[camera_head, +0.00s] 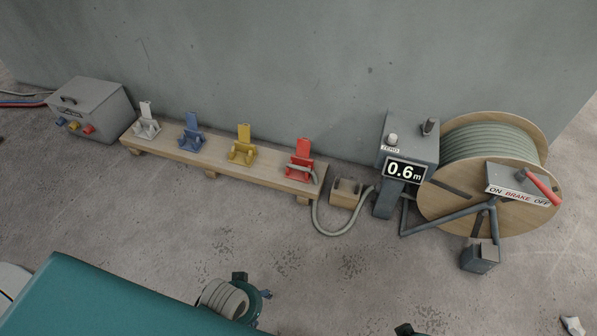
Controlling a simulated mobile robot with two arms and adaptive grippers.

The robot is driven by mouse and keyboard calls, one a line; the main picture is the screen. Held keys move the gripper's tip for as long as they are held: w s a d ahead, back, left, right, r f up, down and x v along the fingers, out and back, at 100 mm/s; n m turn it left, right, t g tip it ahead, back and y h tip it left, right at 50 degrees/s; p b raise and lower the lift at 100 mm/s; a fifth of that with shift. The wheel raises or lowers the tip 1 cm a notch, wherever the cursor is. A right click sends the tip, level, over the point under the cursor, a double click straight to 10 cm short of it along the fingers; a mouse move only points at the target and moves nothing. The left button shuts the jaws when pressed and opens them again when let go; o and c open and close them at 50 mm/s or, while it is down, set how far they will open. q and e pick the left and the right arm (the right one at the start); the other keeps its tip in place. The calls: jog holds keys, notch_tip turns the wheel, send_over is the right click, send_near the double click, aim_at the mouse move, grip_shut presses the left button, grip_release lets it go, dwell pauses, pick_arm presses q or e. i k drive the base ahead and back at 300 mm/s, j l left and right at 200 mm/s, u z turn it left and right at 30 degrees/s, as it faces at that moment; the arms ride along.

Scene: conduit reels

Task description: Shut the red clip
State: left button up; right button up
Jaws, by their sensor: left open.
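The red clip (301,165) stands at the right end of a low wooden plank (222,167) by the wall. Its flap stands up, so it looks open. The end of the grey-green conduit (331,233) lies across it, in front of the flap. My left gripper (253,285) is low in the picture, open and apart from the clip, with floor between them. A dark piece at the bottom edge looks like my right gripper (405,329); it is mostly cut off, so its jaws cannot be told.
White (146,124), blue (191,136) and yellow (242,149) clips stand left of the red one, flaps up. A grey box (95,105) is far left. A meter (406,170) reading 0.6 m and a conduit reel (480,215) with brake stand right.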

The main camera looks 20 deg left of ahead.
aim_at(303, 147)
jog(key=i+l+u, duration=0.5)
jog(key=i+l, duration=0.25)
jog(key=i, duration=0.1)
